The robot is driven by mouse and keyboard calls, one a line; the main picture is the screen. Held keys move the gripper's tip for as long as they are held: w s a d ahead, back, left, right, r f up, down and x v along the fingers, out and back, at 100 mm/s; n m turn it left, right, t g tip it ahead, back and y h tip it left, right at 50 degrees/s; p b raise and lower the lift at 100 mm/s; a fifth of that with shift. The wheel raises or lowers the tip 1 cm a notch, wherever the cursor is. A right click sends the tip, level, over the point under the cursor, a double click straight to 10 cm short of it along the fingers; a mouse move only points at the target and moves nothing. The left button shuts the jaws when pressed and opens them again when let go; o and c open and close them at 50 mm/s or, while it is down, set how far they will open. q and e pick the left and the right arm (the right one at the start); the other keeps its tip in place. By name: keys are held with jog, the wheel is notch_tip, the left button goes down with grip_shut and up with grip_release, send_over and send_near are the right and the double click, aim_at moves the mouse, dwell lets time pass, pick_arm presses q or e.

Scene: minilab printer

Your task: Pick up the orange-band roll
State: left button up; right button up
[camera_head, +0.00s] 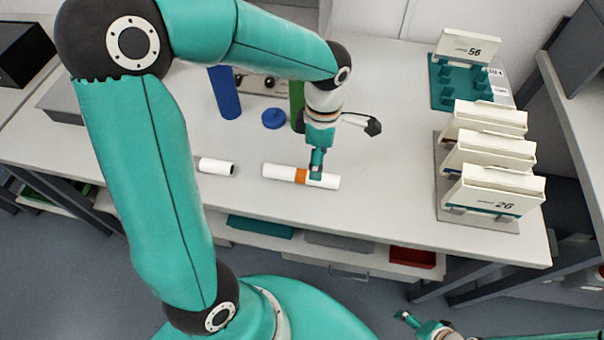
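The orange-band roll (280,171) is a white cylinder with an orange band around its middle. It lies on its side near the front edge of the white table (370,215). My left gripper (317,174) points down at the roll, just right of the band, and its fingers overlap the roll in the picture. Whether the fingers are closed on it or stand around it cannot be told. My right gripper (404,317) is low at the bottom right, off the table and away from the roll; its finger opening is too small to tell.
Another white roll (214,166) lies to the left, partly behind my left arm. A blue cylinder (224,95), a blue cap (274,118) and a green cylinder (296,105) stand behind. White numbered boxes (494,192) stand at the right. The table front is mostly clear.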

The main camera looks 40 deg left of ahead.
aim_at(301, 176)
pick_arm(q)
jog(key=shift+s+f+p, duration=0.2)
jog(key=shift+f+p, duration=0.15)
jog(key=shift+f, duration=2.9)
grip_shut()
